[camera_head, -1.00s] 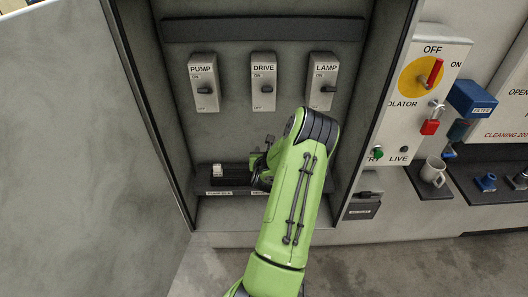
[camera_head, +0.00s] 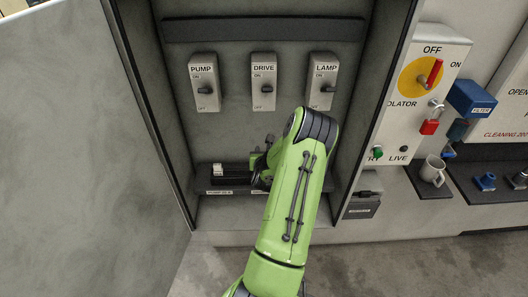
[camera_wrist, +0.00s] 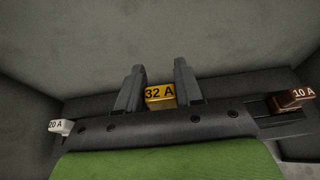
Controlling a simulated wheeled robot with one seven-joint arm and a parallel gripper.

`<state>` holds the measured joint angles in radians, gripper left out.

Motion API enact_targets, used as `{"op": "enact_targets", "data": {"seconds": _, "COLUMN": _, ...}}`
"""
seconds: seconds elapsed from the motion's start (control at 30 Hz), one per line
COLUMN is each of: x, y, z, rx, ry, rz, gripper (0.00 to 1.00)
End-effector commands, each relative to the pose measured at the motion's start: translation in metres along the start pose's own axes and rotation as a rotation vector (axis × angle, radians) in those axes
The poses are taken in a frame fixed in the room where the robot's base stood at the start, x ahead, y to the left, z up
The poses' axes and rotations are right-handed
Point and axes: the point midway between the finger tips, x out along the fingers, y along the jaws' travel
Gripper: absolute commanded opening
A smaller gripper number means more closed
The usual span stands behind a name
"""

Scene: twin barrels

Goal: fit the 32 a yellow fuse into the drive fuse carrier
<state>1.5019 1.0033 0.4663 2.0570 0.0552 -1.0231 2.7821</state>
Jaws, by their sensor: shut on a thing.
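The yellow 32 A fuse (camera_wrist: 160,96) shows between the two fingers of my gripper (camera_wrist: 158,88) in the wrist view. The gripper is shut on it, and the label faces the camera. A dark rack lies behind and around it. The fuse is hidden behind my arm in the head view, where part of my gripper (camera_head: 260,165) shows low in the open cabinet. The drive switch (camera_head: 263,82) is on the cabinet's back wall. I cannot tell which part is the drive fuse carrier, as my arm covers much of the rack.
A white 20 A fuse (camera_wrist: 61,126) and a brown 10 A fuse (camera_wrist: 293,99) flank my gripper. Pump (camera_head: 203,82) and lamp (camera_head: 322,80) switches are above. The cabinet door (camera_head: 80,130) stands open left.

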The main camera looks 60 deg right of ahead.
Motion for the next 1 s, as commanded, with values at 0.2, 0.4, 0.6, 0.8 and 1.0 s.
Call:
{"op": "enact_targets", "data": {"seconds": 0.2, "x": 0.000, "y": 0.000, "z": 0.001, "rx": 0.000, "ry": 0.000, "rz": 0.000, "gripper": 0.04}}
{"op": "enact_targets", "data": {"seconds": 0.4, "x": 0.000, "y": 0.000, "z": 0.001, "rx": 0.000, "ry": -0.002, "rz": -0.001, "gripper": 0.04}}
{"op": "enact_targets", "data": {"seconds": 0.6, "x": 0.001, "y": 0.000, "z": -0.001, "rx": 0.000, "ry": -0.001, "rz": 0.000, "gripper": 0.04}}
{"op": "enact_targets", "data": {"seconds": 0.8, "x": 0.003, "y": 0.000, "z": -0.006, "rx": 0.000, "ry": -0.001, "rz": 0.000, "gripper": 0.04}}
{"op": "enact_targets", "data": {"seconds": 1.0, "x": 0.005, "y": 0.000, "z": -0.011, "rx": 0.000, "ry": -0.001, "rz": 0.000, "gripper": 0.04}}
